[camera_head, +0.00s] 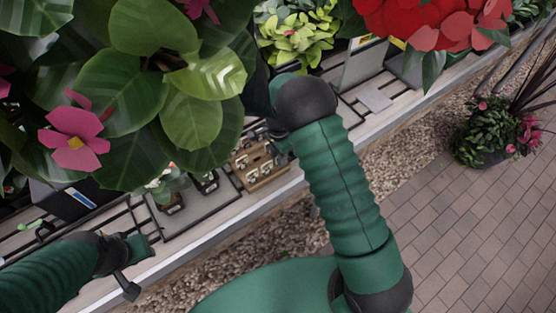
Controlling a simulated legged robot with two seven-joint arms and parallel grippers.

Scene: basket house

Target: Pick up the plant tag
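A small wooden box (258,165) stands on the slatted bench and holds several small upright pieces with pale faces. I cannot tell whether any of them is a plant tag. A label with blue and yellow (80,197) is on a dark planter at the left. My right gripper (273,132) is just above and behind the wooden box, partly hidden by leaves and my own arm. Whether it is open or holds anything is unclear. My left gripper (133,268) is at the bench's front edge at lower left, its fingers apart and nothing visible between them.
A large-leaved plant with pink flowers (75,140) covers the upper left. Small potted plants (170,196) stand on a tray left of the box. A red-flowered plant (430,22) is at upper right. Gravel and brick paving (440,240) lie beyond the bench, with a planted pot (485,140).

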